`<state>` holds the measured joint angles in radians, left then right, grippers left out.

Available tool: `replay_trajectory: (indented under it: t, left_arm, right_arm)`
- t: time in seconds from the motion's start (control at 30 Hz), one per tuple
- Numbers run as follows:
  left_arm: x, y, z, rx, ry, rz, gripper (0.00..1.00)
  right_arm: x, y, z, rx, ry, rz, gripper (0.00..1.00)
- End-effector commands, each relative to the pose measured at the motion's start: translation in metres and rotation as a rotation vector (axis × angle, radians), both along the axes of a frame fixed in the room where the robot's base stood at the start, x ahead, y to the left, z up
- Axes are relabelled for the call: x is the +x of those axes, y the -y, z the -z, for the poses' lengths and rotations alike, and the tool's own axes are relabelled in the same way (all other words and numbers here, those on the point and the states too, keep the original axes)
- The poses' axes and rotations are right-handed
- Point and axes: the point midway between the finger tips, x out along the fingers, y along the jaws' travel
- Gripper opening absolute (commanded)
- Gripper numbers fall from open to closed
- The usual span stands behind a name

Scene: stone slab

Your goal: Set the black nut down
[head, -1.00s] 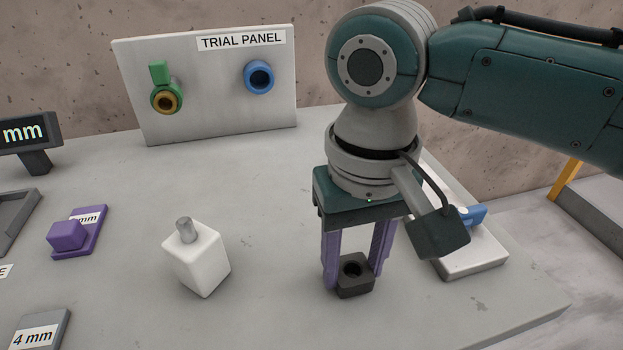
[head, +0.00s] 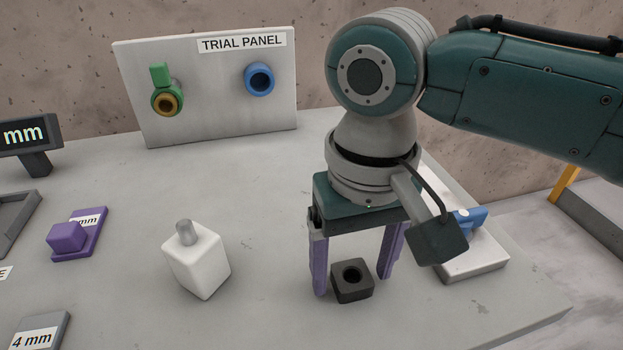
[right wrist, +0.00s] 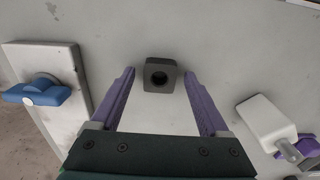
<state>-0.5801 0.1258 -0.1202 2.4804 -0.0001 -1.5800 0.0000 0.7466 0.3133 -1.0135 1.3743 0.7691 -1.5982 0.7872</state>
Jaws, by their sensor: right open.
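The black nut (head: 352,282) is a dark square block with a round hole facing up. It rests on the grey stone slab (head: 265,315), and it also shows in the right wrist view (right wrist: 159,75). My right gripper (head: 352,285) is open, with its purple fingers on either side of the nut. In the right wrist view the fingers (right wrist: 160,92) stand apart, with a gap between each of them and the nut. My left gripper is not in view.
A white block with a grey pin (head: 196,262) stands left of the nut. A white plate with a blue handle (head: 472,262) lies to the right, partly behind my wrist. The trial panel (head: 210,100) stands at the back. A purple block (head: 67,236) sits at left.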

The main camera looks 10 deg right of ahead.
Motion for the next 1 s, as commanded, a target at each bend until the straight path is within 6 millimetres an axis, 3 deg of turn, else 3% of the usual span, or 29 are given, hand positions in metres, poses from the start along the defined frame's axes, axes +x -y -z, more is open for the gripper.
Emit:
replay_trajectory:
  t: [0.17,0.4,0.6,0.83,1.0]
  left_arm:
    - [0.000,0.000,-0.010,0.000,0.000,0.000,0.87]
    - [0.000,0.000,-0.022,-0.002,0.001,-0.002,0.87]
    - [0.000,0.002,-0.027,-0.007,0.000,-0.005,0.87]
    - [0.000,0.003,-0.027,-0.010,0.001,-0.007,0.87]
    - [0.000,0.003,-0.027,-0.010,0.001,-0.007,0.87]
  right_arm:
    - [0.001,0.000,-0.029,0.001,0.004,-0.002,0.79]
    - [0.001,-0.001,-0.084,0.002,0.004,-0.001,0.79]
    - [0.001,-0.001,-0.113,0.001,0.002,0.000,0.79]
    - [-0.001,-0.001,-0.121,0.003,-0.001,-0.004,0.79]
    - [-0.020,-0.018,-0.100,0.080,0.013,-0.078,0.79]
